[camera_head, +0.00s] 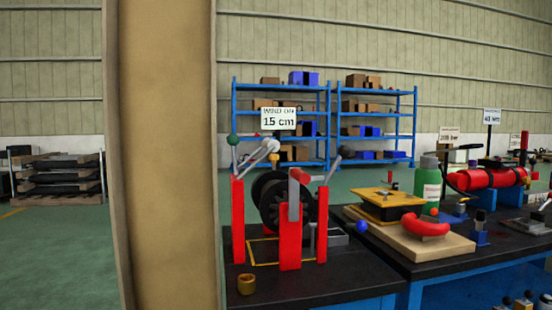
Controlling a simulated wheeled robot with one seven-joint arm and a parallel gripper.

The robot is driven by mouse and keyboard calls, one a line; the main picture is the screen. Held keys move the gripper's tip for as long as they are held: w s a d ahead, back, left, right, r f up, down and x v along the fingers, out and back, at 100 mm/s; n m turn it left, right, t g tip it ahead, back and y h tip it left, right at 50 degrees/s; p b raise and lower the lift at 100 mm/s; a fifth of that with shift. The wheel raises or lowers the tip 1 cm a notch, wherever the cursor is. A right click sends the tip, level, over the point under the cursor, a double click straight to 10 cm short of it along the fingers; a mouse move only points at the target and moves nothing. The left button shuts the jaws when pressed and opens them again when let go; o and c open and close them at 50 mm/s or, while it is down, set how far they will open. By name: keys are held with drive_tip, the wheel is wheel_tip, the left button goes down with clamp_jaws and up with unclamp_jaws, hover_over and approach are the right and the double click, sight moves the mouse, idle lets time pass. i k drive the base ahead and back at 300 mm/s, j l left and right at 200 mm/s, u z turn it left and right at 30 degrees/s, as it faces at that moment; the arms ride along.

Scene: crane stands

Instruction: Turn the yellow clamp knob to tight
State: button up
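I cannot pick out the yellow clamp knob with certainty. A yellow plate (391,197) with small parts on top sits over a dark block on the right bench. My gripper is not in view.
A wide tan post (165,150) blocks the view left of the bench. A red curved part (425,225) lies on a wooden board (445,246), near a green bottle (428,184). Blue shelves (330,150) line the back. Green floor is open at left.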

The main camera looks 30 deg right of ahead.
sight(274, 158)
drive_tip(key=k+l, duration=0.1)
drive_tip(key=l, duration=0.4)
drive_tip(key=l+u, duration=0.1)
drive_tip(key=l, duration=0.35)
drive_tip(key=k+l, duration=0.15)
drive_tip(key=l, duration=0.35)
drive_tip(key=k+l, duration=0.1)
drive_tip(key=l, duration=0.35)
drive_tip(key=k+l+u, duration=0.1)
drive_tip(key=l, duration=0.4)
